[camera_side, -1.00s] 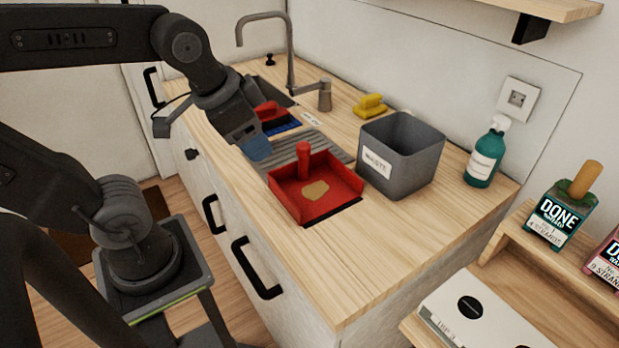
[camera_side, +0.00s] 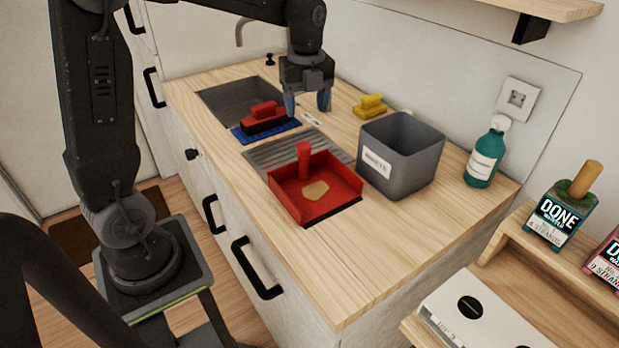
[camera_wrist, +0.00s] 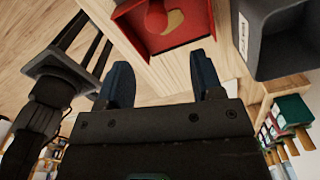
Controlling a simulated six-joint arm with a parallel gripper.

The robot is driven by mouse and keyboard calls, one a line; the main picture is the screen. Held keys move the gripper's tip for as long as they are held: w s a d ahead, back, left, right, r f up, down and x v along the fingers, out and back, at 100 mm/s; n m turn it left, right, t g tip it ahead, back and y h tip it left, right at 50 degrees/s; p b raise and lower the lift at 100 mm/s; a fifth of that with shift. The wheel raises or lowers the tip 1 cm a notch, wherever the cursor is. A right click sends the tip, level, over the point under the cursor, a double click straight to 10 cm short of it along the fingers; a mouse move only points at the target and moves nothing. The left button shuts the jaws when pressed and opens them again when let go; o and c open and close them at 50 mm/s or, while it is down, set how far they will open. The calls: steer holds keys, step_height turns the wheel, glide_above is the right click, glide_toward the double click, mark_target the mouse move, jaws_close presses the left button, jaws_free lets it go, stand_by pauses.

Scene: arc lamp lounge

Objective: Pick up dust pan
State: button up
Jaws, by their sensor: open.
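The red dust pan (camera_side: 335,186) sits on the wooden counter with its red handle (camera_side: 304,161) standing upright. A tan patch of something lies in the pan. In the wrist view the dust pan (camera_wrist: 196,22) shows at the top, beyond my fingers. My gripper (camera_side: 308,101) points down above the counter, behind the dust pan and near the sink. Its two blue fingertips are apart with nothing between them. In the wrist view my gripper (camera_wrist: 153,82) is also open and empty, clear of the pan.
A grey labelled bin (camera_side: 413,170) stands right of the pan. A red brush (camera_side: 265,118) lies on a blue mat by the sink (camera_side: 225,98). A yellow object (camera_side: 370,104) and a green bottle (camera_side: 486,158) stand near the wall. The counter's front right is clear.

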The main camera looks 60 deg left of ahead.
mark_target(304, 145)
step_height(304, 145, down, 8)
steer(key=shift+s+r, duration=0.1)
steer(key=shift+s+f, duration=0.15)
steer(key=shift+f, duration=1.2)
steer(key=shift+s+f, duration=0.1)
steer(key=shift+f, duration=1.2)
steer(key=shift+c, duration=0.2)
jaws_close()
